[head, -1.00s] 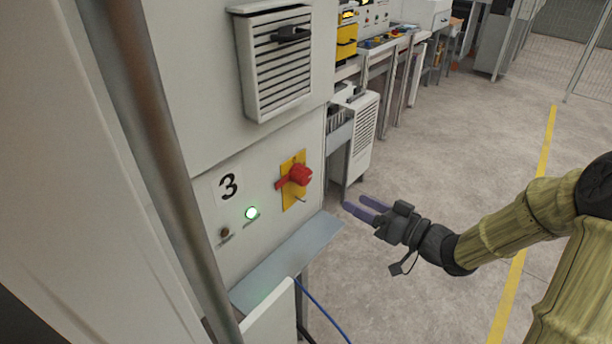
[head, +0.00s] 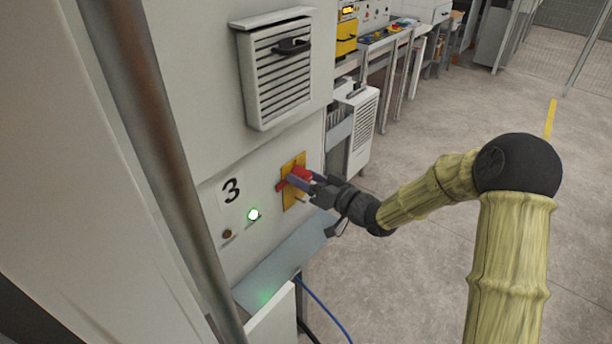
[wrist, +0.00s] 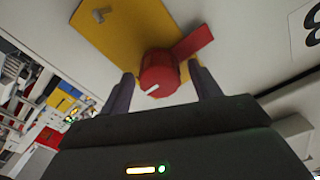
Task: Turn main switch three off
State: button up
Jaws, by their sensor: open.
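Main switch three is a red rotary knob (head: 301,175) with a red handle on a yellow plate (head: 293,160), on the panel marked 3 (head: 231,190). A lit lamp (head: 253,215), white-green, sits to its left. My gripper (head: 308,182) is at the knob with its jaws open. In the wrist view, the red knob (wrist: 158,72) lies between the two fingers, one on each side, with its white mark showing. Its red handle (wrist: 190,45) points up and right in that view. I cannot tell whether the fingers touch the knob.
A grey sloping ledge (head: 285,262) juts out below the switch. A vented box (head: 280,70) is above it. A metal post (head: 150,150) stands at the left. A blue cable (head: 325,308) hangs below. Open floor (head: 420,260) is to the right.

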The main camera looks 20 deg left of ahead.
jog(key=shift+a, duration=0.1)
jog(key=c, duration=1)
